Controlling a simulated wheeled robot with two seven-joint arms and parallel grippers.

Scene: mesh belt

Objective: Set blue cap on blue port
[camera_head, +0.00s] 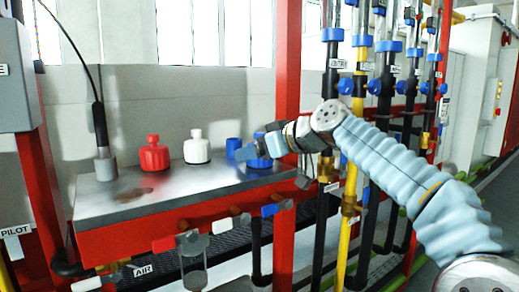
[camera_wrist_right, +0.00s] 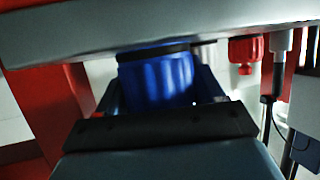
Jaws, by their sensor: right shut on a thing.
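My right gripper (camera_head: 258,149) reaches in from the right, low over the right end of the metal bench top. It is shut on the blue cap (camera_wrist_right: 155,78), whose ribbed side shows between the fingers in the right wrist view. That view is upside down, and a dark band lies between the cap and the bench surface. The cap's wide blue part (camera_head: 259,163) also shows below the fingers in the head view. The blue port cannot be told apart from the cap. Whether the cap touches it is unclear. My left gripper is not in view.
A white capped fitting (camera_head: 196,149) and a red capped fitting (camera_head: 154,156) stand to the left on the bench top (camera_head: 130,200). A red post (camera_head: 287,70) and vertical pipes with blue valves stand at the right.

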